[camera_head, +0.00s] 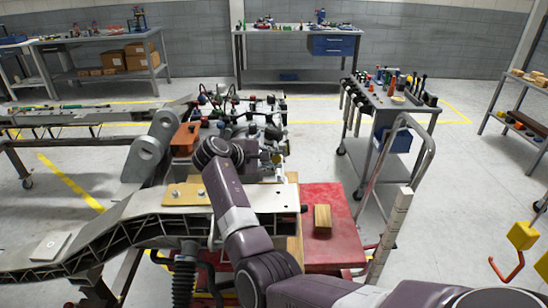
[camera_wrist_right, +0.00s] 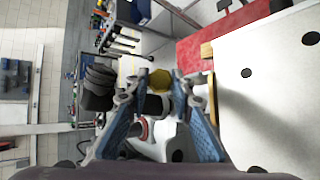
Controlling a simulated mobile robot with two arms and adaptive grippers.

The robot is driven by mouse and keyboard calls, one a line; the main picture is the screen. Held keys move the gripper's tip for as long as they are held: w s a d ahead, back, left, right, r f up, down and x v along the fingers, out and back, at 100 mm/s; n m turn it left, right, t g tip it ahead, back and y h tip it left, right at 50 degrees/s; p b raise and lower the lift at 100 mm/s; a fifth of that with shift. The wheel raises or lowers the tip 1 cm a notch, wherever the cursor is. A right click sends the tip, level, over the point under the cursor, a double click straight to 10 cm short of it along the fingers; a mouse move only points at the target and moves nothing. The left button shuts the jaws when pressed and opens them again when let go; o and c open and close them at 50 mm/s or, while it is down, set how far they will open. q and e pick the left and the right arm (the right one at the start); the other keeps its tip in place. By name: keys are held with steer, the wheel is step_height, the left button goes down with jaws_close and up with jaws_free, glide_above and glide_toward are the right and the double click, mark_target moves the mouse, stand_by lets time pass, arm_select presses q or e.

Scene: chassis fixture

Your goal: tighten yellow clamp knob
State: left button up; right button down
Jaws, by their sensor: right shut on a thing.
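The yellow clamp knob (camera_wrist_right: 161,80) shows in the right wrist view, between the fingertips of my right gripper (camera_wrist_right: 157,92). The blue-padded fingers come in from both sides and are shut on the knob. In the head view my right arm reaches from the bottom right up to the chassis fixture (camera_head: 284,195), with my right gripper (camera_head: 246,150) over its middle. There the wrist and the crowded parts hide the grasp, and I cannot make out the knob clearly. My left gripper is not in view.
Clamps and dark fittings crowd around the right gripper. A red surface (camera_head: 345,225) with a wooden block (camera_head: 322,217) lies right of the fixture. A tool cart (camera_head: 392,100) stands further right. A yellow hook block (camera_head: 522,235) hangs at the right edge. Floor between the benches is clear.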

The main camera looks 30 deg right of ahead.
steer(key=shift+r+m+g+y+p, duration=0.1)
steer(key=shift+m+g+y+p, duration=0.7)
steer(key=shift+m, duration=1)
steer(key=shift+y, duration=0.3)
steer(key=c, duration=1.7)
jaws_free()
steer(key=v, duration=1.2)
steer(key=shift+s, duration=0.1)
